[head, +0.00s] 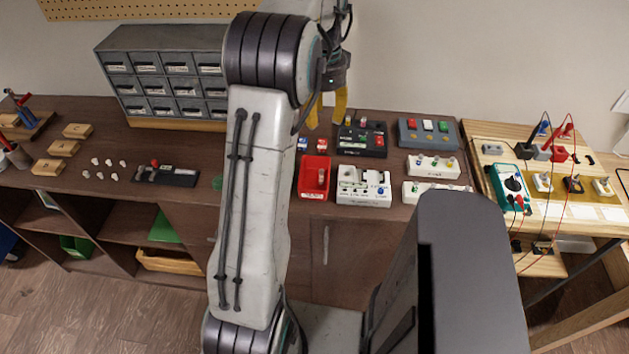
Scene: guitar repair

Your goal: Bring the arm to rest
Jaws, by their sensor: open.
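My arm rises from the bottom middle of the head view, bends at a dark joint near the top and reaches over the bench. My gripper (327,108) hangs above the back part of the dark wooden bench (225,150), with yellow fingertips pointing down. The fingers are apart and I see nothing between them. A black pedal-like box (362,140) is just to the right of the fingertips. My arm link hides part of the bench and the things behind it.
A grey drawer cabinet (165,75) stands at the back left. A red tray (314,177), a white box (363,187) and a grey box (428,133) lie right of my arm. A lighter table (555,185) at the right holds a teal meter (512,187) and thin wires. Wooden blocks (63,148) sit at the left.

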